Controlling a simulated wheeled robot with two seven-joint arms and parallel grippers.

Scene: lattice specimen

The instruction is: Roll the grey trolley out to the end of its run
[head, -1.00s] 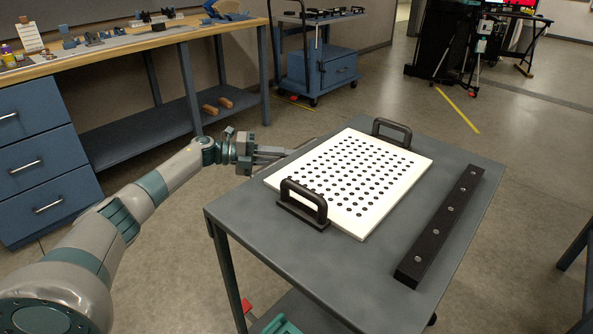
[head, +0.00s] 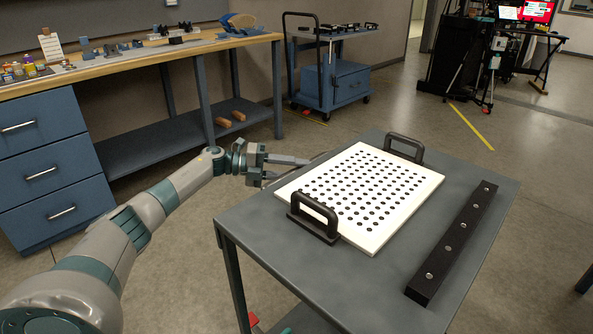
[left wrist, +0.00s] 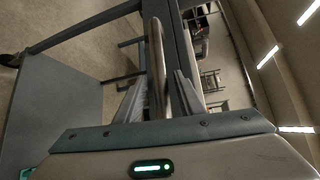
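The grey trolley (head: 285,262) stands at the centre right of the head view, with a flat grey top. Its edge and top also show at the left of the left wrist view (left wrist: 62,110). My left gripper (head: 297,168) is at the trolley's far left side. In the left wrist view, its two fingers (left wrist: 160,85) stand apart on either side of a pale rounded bar (left wrist: 156,60), with narrow gaps visible. The bar looks like the trolley's handle, largely hidden in the head view. My right gripper is out of view.
A white perforated plate (head: 362,198) with two black handles and a black bar (head: 452,245) lie on the trolley. A workbench (head: 150,58) with blue drawers stands at the left. A blue cart (head: 345,85) stands behind. Open floor (head: 425,115) lies beyond the trolley.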

